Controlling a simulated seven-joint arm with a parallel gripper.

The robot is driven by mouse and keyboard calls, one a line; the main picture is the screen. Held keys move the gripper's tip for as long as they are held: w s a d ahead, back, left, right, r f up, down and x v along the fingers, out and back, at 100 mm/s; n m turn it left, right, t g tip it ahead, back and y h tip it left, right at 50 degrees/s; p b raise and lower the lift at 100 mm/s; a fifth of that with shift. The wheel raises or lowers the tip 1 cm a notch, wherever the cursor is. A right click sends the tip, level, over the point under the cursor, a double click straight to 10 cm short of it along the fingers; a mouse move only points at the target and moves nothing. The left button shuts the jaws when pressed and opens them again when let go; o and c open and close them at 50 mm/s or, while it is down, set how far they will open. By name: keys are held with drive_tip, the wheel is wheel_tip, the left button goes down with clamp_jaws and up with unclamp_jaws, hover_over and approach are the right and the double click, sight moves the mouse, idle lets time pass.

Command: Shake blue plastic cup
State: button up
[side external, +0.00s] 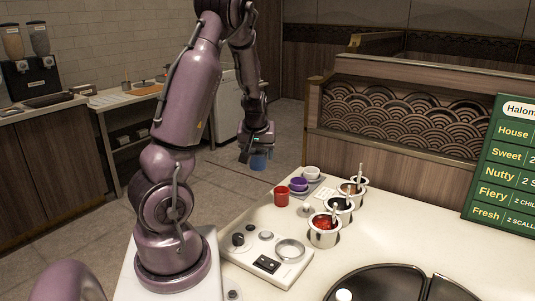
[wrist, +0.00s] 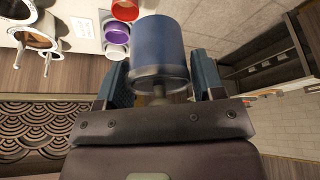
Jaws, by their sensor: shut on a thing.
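The blue plastic cup (wrist: 159,50) is between the two fingers of my gripper (wrist: 158,88) in the wrist view, and fills most of the gap between them. My gripper is shut on it. In the side view, my gripper (side external: 258,143) holds the blue cup (side external: 259,161) up in the air, beyond the far left edge of the counter. The cup touches nothing but the gripper. Its inside is hidden in both views.
A red cup (side external: 281,195), a purple cup (side external: 298,185) and a white cup (side external: 312,173) stand on the counter (side external: 400,232). Sauce wells with spoons, including one of red sauce (side external: 323,226), lie right of them. A control panel (side external: 266,254) is nearer the arm's base.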

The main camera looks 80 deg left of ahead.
idle(0.3)
drive_tip(key=w+d, duration=0.2)
drive_tip(key=w, duration=0.1)
drive_tip(key=shift+w+d, duration=0.2)
drive_tip(key=shift+w, duration=0.1)
drive_tip(key=shift+s+a, duration=0.65)
drive_tip(key=shift+s, duration=0.3)
drive_tip(key=shift+s+a, duration=0.65)
drive_tip(key=shift+s, duration=0.3)
drive_tip(key=w+d, duration=0.1)
drive_tip(key=w, duration=0.1)
drive_tip(key=w+d, duration=0.1)
drive_tip(key=shift+w+d, duration=0.3)
drive_tip(key=shift+w, duration=0.1)
